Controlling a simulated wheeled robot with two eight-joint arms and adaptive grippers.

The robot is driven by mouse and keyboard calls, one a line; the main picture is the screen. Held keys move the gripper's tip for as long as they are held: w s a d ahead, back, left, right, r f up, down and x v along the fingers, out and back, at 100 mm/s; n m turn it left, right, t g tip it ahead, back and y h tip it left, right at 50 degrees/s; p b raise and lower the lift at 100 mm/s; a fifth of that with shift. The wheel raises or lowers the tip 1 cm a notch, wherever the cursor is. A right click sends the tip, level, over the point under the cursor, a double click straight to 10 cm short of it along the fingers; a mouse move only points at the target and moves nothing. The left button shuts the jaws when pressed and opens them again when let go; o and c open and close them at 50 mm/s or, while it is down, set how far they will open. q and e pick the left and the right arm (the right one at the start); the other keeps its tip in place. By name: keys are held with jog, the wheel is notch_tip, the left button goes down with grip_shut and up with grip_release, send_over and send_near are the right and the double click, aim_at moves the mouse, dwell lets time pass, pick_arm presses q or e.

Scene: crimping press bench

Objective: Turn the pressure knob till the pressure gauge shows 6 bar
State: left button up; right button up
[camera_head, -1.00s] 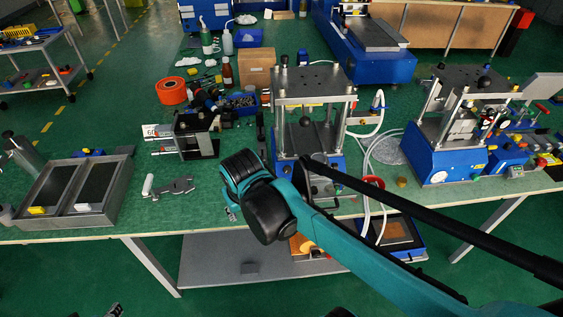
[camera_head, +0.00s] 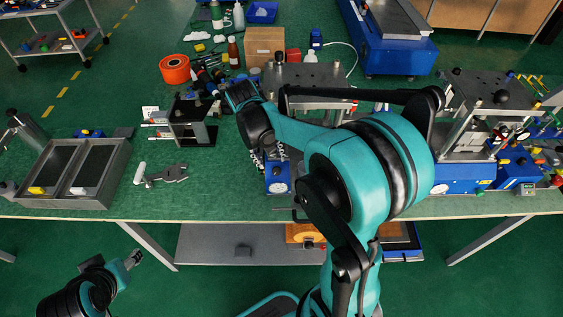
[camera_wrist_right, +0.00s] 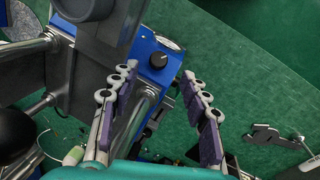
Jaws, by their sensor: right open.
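The pressure knob (camera_wrist_right: 157,59) is a black round knob on the top of the press's blue base (camera_wrist_right: 147,47) in the right wrist view. The pressure gauge (camera_wrist_right: 168,42) is a pale dial on the face beside it, seen too edge-on to read. My right gripper (camera_wrist_right: 159,72) is open, its purple-padded fingers apart, with the knob in the gap beyond the tips; no contact shows. In the head view my right arm hides most of the press, and the base with a small dial (camera_head: 278,187) shows below the wrist. My left gripper (camera_head: 134,258) is low at the front left, its jaws unclear.
A grey two-bay tray (camera_head: 72,172) and a grey hand tool (camera_head: 160,174) lie left of the press. A small black fixture (camera_head: 192,124) stands behind the tool. Another blue-based press (camera_head: 465,175) stands at the right.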

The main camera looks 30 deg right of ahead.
aim_at(277, 171)
jog(key=b+x, duration=0.1)
jog(key=x, duration=0.5)
jog(key=shift+w+d+r+b, duration=0.1)
jog(key=shift+d+b, duration=0.05)
jog(key=shift+b, duration=0.2)
jog(key=shift+f, duration=0.4)
jog(key=shift+d, duration=0.1)
jog(key=shift+r, duration=0.1)
grip_shut()
